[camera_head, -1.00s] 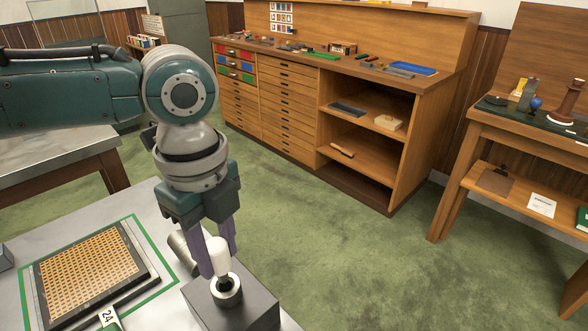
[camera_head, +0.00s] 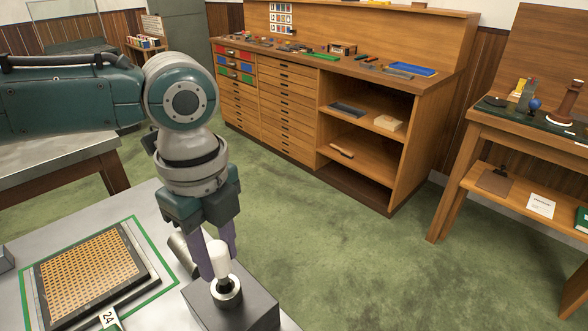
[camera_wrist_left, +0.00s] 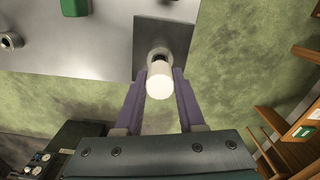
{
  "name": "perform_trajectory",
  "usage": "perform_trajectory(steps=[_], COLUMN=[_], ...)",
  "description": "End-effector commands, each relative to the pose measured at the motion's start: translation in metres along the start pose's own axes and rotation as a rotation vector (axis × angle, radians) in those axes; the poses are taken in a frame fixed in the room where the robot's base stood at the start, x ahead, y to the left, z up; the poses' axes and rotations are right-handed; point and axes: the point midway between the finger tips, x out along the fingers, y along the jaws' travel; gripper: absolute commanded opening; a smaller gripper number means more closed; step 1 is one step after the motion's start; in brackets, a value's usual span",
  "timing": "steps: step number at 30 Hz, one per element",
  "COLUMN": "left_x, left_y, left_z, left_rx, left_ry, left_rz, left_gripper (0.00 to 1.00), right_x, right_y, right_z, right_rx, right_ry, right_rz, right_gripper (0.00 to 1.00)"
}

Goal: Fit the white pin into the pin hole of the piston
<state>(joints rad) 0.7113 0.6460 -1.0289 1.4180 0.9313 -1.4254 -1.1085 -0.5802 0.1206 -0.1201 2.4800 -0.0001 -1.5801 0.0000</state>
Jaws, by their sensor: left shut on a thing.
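My left gripper (camera_head: 219,262) points down and is shut on the white pin (camera_head: 219,258), which stands upright between its purple fingers. In the left wrist view the pin (camera_wrist_left: 159,81) shows end-on between the fingertips. Its lower end is at the dark opening of a round metal ring-shaped part (camera_head: 228,292), apparently the piston, on a dark grey block (camera_head: 255,308). I cannot tell whether the pin's tip has entered the hole. The pin partly covers this part in the left wrist view (camera_wrist_left: 160,54). My right gripper is not in view.
A grey cylinder (camera_head: 183,253) lies on the table behind the gripper. Open green floor lies right of the table.

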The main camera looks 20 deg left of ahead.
Motion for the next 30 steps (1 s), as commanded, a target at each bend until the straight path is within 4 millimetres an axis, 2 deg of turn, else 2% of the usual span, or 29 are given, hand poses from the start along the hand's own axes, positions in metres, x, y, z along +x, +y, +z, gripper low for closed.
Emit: perform_trajectory(steps=[30], left_x=[0.027], left_y=[0.000], left_z=[0.000], left_rx=[0.000], left_ry=[0.000], left_rz=[-0.001], left_gripper=[0.00], right_x=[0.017], right_y=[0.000], right_z=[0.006], right_rx=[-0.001], right_ry=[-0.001], right_rz=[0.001], right_gripper=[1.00])
